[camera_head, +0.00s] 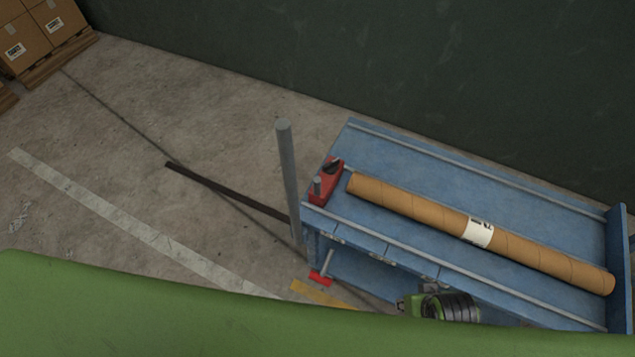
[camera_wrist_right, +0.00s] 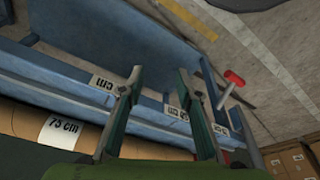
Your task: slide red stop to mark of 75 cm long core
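The long brown cardboard core (camera_head: 410,208) lies on the blue bench (camera_head: 420,165). Its white label reads 75 cm in the right wrist view (camera_wrist_right: 60,132). The red stop (camera_head: 325,182) sits at the bench's left end, just beyond the core's left end; a small gap shows between them. A red handle on a grey stem (camera_head: 321,278) hangs below that end and also shows in the right wrist view (camera_wrist_right: 234,78). My right gripper (camera_wrist_right: 159,74) is open and empty, before the bench's front edge; contact cannot be told. My left gripper is out of view.
White cm labels (camera_wrist_right: 103,83) mark the bench's front edge; their numbers are unreadable. A grey post (camera_head: 288,175) stands beyond the left end. A dark bar (camera_head: 225,190) lies on the floor. Cardboard boxes (camera_head: 45,35) stand far left. A dark wall (camera_head: 400,70) is behind.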

